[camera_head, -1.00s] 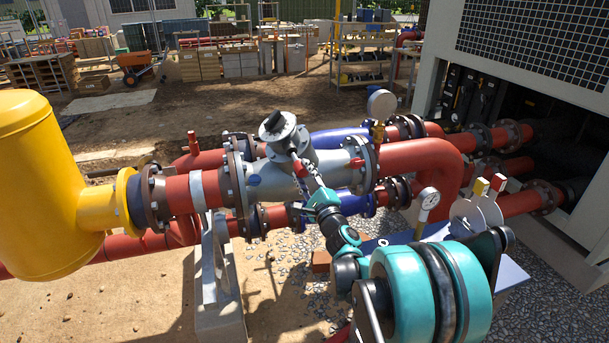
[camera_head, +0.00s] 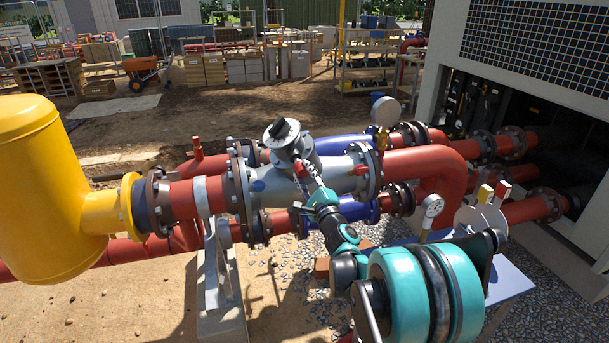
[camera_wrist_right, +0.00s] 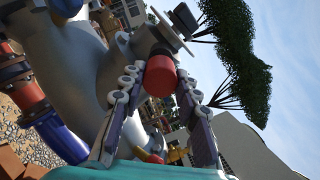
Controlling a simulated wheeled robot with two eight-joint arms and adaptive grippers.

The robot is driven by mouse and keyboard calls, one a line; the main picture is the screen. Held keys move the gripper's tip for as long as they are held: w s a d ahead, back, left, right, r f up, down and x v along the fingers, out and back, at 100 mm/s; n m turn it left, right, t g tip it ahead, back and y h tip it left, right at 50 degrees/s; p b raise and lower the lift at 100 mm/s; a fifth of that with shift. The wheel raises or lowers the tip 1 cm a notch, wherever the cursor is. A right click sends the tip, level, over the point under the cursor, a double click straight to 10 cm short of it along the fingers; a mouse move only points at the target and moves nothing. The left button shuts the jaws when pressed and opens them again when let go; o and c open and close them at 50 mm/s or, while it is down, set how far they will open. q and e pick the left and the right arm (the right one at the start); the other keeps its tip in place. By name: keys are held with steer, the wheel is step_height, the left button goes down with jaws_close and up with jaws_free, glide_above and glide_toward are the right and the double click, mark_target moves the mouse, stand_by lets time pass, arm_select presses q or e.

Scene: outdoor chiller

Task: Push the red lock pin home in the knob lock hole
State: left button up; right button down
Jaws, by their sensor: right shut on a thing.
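The red lock pin (camera_wrist_right: 160,76) shows in the right wrist view as a short red cylinder just below the knob's grey plate. My right gripper (camera_wrist_right: 159,88) is shut on it, with one finger on each side. In the head view the right gripper (camera_head: 307,174) reaches up to the side of the grey valve, and the red pin (camera_head: 301,170) shows at its fingertips. The black knob (camera_head: 283,129) sits on top of the valve neck; it also shows in the wrist view (camera_wrist_right: 185,17). The lock hole and the pin's far end are hidden. My left gripper is out of view.
The grey valve body (camera_head: 268,185) sits in a red flanged pipe run, with a yellow tank (camera_head: 40,190) at left. Pressure gauges (camera_head: 385,111) (camera_head: 432,205) stand to the right. A small table (camera_head: 508,278) is behind my right arm.

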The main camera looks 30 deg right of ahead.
steer(key=shift+w, duration=0.2)
steer(key=shift+x, duration=0.9)
steer(key=c, duration=0.6)
jaws_free()
steer(key=shift+o, duration=0.2)
steer(key=b+v, duration=0.1)
steer(key=v, duration=0.5)
steer(key=shift+s, duration=0.5)
steer(key=shift+f, duration=0.1)
